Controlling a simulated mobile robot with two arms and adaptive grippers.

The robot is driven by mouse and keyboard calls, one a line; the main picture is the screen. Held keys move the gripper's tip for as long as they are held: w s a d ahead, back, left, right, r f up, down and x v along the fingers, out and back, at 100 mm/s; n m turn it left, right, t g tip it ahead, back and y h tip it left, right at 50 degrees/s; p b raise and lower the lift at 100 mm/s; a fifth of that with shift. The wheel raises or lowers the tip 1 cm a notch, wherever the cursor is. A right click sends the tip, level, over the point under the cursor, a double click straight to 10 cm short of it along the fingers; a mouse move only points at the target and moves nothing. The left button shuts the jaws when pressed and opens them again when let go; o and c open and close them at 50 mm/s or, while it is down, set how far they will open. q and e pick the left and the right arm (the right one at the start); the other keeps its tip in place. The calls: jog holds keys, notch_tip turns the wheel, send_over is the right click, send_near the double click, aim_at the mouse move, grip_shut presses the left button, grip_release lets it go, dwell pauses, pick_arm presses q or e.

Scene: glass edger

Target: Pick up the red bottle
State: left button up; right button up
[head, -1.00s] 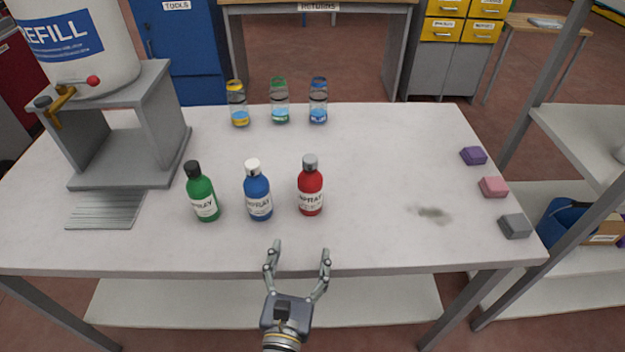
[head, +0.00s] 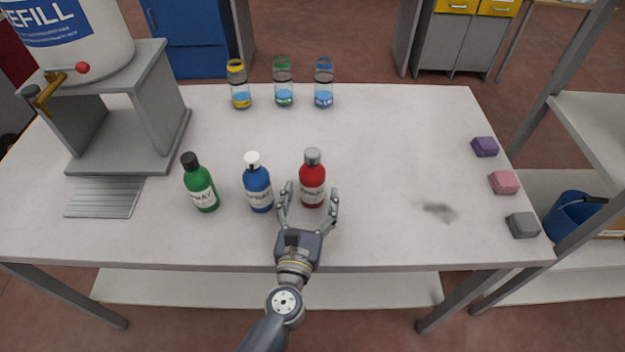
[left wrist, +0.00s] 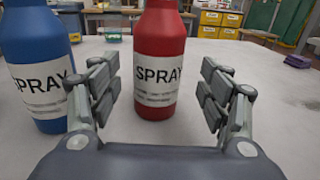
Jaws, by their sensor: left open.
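The red bottle (head: 312,181) with a grey cap and a white SPRAY label stands upright on the table. My left gripper (head: 309,203) is open, with one finger on each side of the bottle's front. In the left wrist view the red bottle (left wrist: 160,60) stands between the open fingers, and a gap shows on both sides. Its cap is out of that view. The blue bottle (head: 257,184) stands just left of my left finger and also shows in the left wrist view (left wrist: 37,62). My right gripper is not in view.
A green bottle (head: 200,184) stands farther left. Several jars, including a blue-lidded one (head: 324,84), stand at the back. A refill dispenser stand (head: 160,110) is at left. Purple, pink and grey blocks (head: 523,225) line the right edge.

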aim_at(310, 192)
pick_arm(q)
jog(key=w, duration=0.2)
jog(key=w+p, duration=0.1)
jog(key=shift+w+d+r, duration=0.2)
jog(key=shift+w+r, duration=0.1)
jog(key=shift+w+f, duration=0.1)
jog(key=shift+w, duration=0.3)
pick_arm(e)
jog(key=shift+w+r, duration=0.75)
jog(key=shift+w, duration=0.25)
pick_arm(q)
jog(key=c, duration=1.5)
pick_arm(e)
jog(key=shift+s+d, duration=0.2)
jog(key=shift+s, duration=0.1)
